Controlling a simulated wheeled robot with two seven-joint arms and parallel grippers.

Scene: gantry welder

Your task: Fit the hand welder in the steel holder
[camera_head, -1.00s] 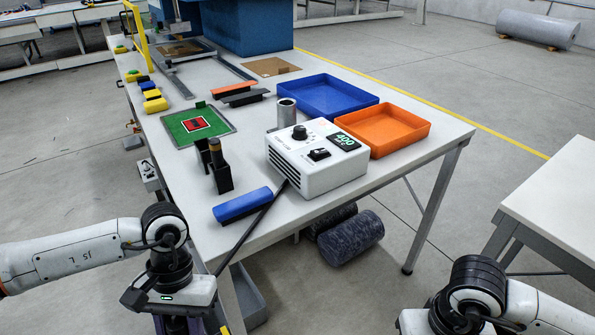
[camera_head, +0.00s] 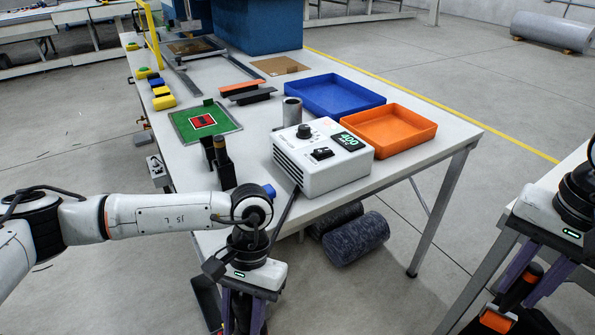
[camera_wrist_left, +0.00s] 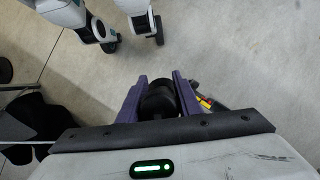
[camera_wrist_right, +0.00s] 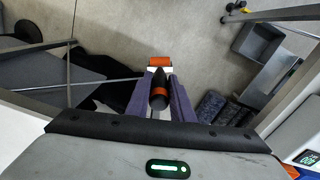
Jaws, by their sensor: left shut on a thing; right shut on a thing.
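The steel holder (camera_head: 292,112) is an upright, empty-looking grey tube on the table, behind the white control box (camera_head: 322,158) with its lit display. A black cable (camera_head: 286,212) runs from the box down behind my left wrist. My left gripper (camera_head: 243,318) is in front of the table's near edge, shut on a round black thing (camera_wrist_left: 158,98), probably the hand welder, seen end-on and mostly hidden. My right gripper (camera_head: 515,305) is at the lower right, shut on a black handle with an orange band (camera_wrist_right: 159,92); an orange roller (camera_wrist_right: 159,61) shows at its end.
A blue tray (camera_head: 335,95) and an orange tray (camera_head: 388,129) stand right of the holder. A green mat (camera_head: 182,126) and dark upright stand (camera_head: 225,172) are left of the box. Dark rolls (camera_head: 357,239) lie under the table. A second table is at the right.

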